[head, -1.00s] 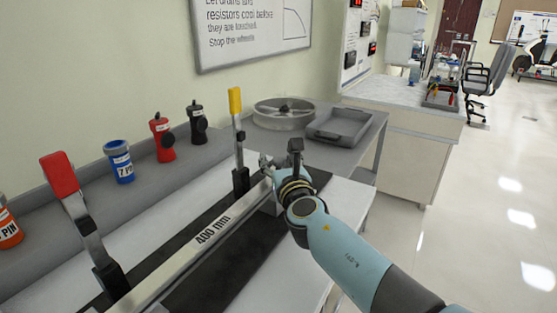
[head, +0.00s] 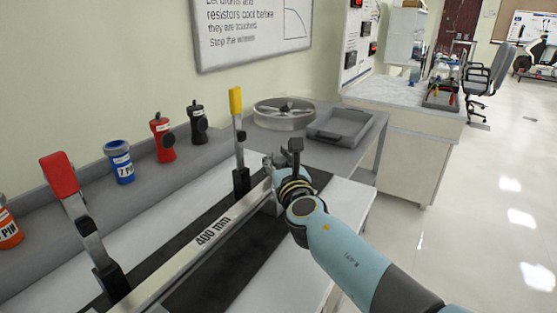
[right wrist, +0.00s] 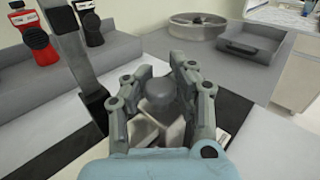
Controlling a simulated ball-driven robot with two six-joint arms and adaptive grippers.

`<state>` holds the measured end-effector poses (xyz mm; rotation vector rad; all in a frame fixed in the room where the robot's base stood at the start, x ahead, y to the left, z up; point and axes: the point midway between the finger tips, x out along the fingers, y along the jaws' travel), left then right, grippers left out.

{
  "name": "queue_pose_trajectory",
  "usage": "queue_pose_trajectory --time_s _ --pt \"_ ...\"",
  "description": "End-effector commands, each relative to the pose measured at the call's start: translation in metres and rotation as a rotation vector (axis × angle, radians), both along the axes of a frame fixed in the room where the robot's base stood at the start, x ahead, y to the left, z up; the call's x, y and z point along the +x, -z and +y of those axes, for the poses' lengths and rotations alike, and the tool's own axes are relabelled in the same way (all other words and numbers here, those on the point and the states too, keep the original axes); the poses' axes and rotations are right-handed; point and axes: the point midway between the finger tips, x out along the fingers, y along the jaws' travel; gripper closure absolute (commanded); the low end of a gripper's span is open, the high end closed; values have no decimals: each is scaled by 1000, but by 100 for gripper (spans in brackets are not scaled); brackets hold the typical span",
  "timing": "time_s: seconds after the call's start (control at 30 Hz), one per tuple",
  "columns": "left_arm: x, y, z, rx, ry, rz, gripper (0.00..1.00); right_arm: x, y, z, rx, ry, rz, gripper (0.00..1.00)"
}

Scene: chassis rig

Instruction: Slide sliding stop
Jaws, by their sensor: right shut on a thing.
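The rail marked 400 mm (head: 214,232) runs from the lower left toward the middle of the head view, over a black strip. My right gripper (head: 272,165) is at the rail's far end. In the right wrist view my right gripper (right wrist: 157,100) has its fingers closed around a dark rounded knob (right wrist: 158,91) on a light block (right wrist: 150,131), which I take to be the sliding stop. The fingers and wrist hide most of the block. My left gripper is not in view.
A red-handled lever (head: 62,177) and a yellow-handled lever (head: 236,101) stand upright beside the rail. Labelled blue (head: 120,162), red (head: 162,138) and black (head: 196,124) connectors line the back ledge. A grey tray (head: 340,124) and round spoked wheel (head: 284,112) lie behind.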

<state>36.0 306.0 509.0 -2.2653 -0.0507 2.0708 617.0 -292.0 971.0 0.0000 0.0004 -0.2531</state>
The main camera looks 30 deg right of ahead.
Motion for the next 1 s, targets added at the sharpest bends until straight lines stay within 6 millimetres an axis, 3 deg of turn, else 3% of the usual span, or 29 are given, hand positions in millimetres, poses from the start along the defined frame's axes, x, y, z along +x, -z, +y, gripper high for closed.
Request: queue_pose_trajectory --time_s 0.17,0.5,0.83,1.0 --pt "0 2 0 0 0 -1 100 2 3 -7 -2 2 3 100" --pt "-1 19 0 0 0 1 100 32 5 -62 -6 7 6 100" --pt "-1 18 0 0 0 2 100 33 6 -67 -6 9 10 100" --pt "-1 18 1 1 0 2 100 33 6 -66 -5 8 10 74"
